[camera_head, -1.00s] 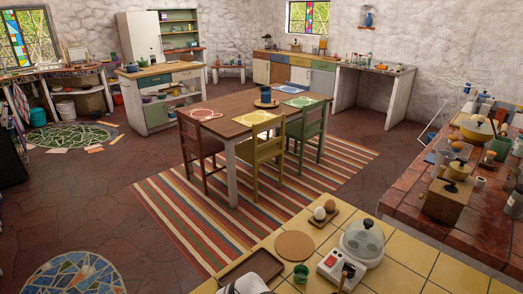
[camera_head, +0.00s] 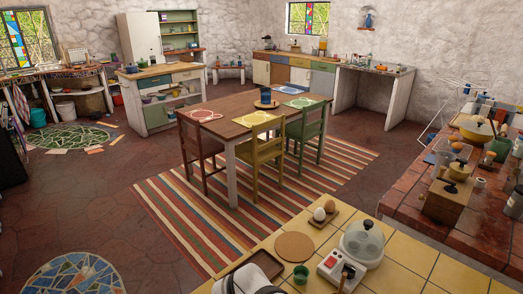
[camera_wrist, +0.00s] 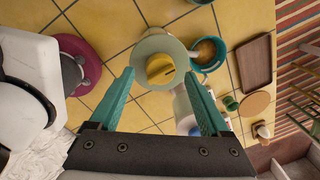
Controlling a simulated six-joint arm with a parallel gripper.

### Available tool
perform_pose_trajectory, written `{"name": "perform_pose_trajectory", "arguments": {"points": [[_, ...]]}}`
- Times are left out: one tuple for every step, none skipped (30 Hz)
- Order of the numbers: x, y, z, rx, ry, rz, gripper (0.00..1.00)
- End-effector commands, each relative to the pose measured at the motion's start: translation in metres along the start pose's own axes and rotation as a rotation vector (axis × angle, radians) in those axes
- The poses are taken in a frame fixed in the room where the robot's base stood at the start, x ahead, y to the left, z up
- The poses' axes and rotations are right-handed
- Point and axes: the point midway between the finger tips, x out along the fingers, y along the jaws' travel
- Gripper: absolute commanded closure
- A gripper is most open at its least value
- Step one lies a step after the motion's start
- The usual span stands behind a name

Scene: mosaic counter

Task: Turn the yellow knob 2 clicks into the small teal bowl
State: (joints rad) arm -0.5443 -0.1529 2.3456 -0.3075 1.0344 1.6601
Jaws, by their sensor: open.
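The yellow knob (camera_wrist: 160,69) sits on the round pale top of a dispenser (camera_wrist: 149,46) in the wrist view. The small teal bowl (camera_wrist: 221,49) stands close beside the dispenser, to its right, with something brownish inside. My gripper (camera_wrist: 159,74) is open, its two teal fingers on either side of the knob in the picture. I see no contact, and the height gap is hard to tell. In the head view, I cannot make out the knob or the teal bowl.
A brown tray (camera_wrist: 254,60), a green cup (camera_head: 301,274), a cork mat (camera_head: 295,246), an egg holder (camera_head: 325,217) and an egg cooker (camera_head: 363,243) share the yellow tiled counter (camera_head: 418,268). A magenta round object (camera_wrist: 84,63) stands left of the dispenser.

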Motion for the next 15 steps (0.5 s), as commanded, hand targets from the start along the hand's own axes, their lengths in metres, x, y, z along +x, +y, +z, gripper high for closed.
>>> {"name": "perform_pose_trajectory", "arguments": {"points": [[-0.011, -0.001, 0.0, -0.001, -0.002, -0.008, 0.19], [-0.02, -0.001, 0.001, 0.0, -0.003, -0.007, 0.19], [-0.032, -0.002, 0.0, -0.001, -0.003, -0.009, 0.19], [-0.041, -0.001, 0.001, 0.001, -0.003, -0.008, 0.19], [-0.051, -0.002, 0.0, -0.001, -0.002, -0.009, 0.19], [-0.064, -0.001, 0.001, 0.0, -0.003, -0.009, 0.19], [-0.073, -0.001, 0.0, 0.0, -0.002, -0.009, 0.19], [-0.083, -0.001, 0.0, -0.001, -0.003, -0.009, 0.19], [-0.094, -0.001, 0.0, 0.0, -0.002, -0.008, 0.19], [-0.102, -0.001, 0.0, -0.002, -0.002, -0.008, 0.19], [-0.109, -0.001, 0.0, -0.001, -0.002, -0.008, 0.19], [-0.117, -0.001, 0.0, -0.001, -0.002, -0.007, 0.19], [-0.123, -0.001, 0.0, -0.001, -0.001, -0.005, 0.19], [-0.127, -0.001, 0.0, -0.001, -0.001, -0.005, 0.19], [-0.132, -0.001, 0.0, -0.002, 0.0, -0.004, 0.19]]}}
